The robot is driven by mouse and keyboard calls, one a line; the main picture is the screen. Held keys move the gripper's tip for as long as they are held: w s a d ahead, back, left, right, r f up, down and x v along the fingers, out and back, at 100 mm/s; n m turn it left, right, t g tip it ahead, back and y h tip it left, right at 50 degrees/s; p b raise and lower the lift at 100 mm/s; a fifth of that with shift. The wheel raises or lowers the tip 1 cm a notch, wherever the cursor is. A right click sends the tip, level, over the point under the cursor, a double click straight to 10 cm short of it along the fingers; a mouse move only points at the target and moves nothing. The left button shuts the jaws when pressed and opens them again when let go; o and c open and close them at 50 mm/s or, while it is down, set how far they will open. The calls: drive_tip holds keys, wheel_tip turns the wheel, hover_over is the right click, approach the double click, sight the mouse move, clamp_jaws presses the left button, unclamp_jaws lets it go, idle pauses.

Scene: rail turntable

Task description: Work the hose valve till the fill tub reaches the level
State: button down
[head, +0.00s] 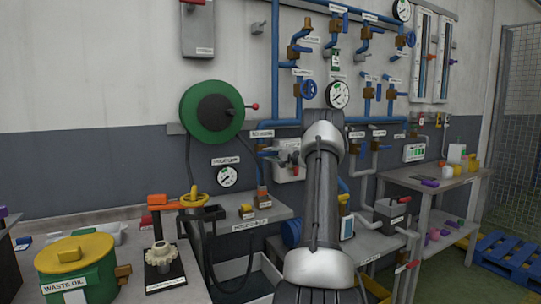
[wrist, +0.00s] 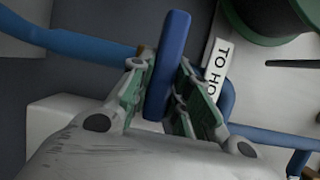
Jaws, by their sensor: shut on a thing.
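In the wrist view my gripper (wrist: 163,72) is shut on a blue lever handle (wrist: 175,32), with its green-padded fingers on either side of it. The handle's far end sticks out beyond the fingertips. A white label (wrist: 217,66) reading "TO HO…" stands just right of the handle, and blue pipe (wrist: 75,45) runs on both sides. I cannot tell which container is the fill tub, and no water level can be read.
A green "WASTE OIL" drum (head: 80,268) with a yellow lid stands at the front left. A bench (head: 250,213) runs below the pipes. A grey side table (head: 440,182) and blue pallet (head: 505,258) stand at right. Gauges and pipes crowd the wall.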

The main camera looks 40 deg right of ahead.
idle(0.3)
drive_tip(key=c, duration=1.3)
unclamp_jaws()
drive_tip(key=shift+s, duration=0.1)
drive_tip(key=s, duration=0.4)
drive_tip(key=s+d, duration=0.1)
drive_tip(key=s, duration=0.2)
drive_tip(key=s+d, duration=0.1)
drive_tip(key=s, duration=0.3)
drive_tip(key=shift+s+f, duration=0.1)
drive_tip(key=shift+s, duration=0.25)
drive_tip(key=shift+m, duration=0.3)
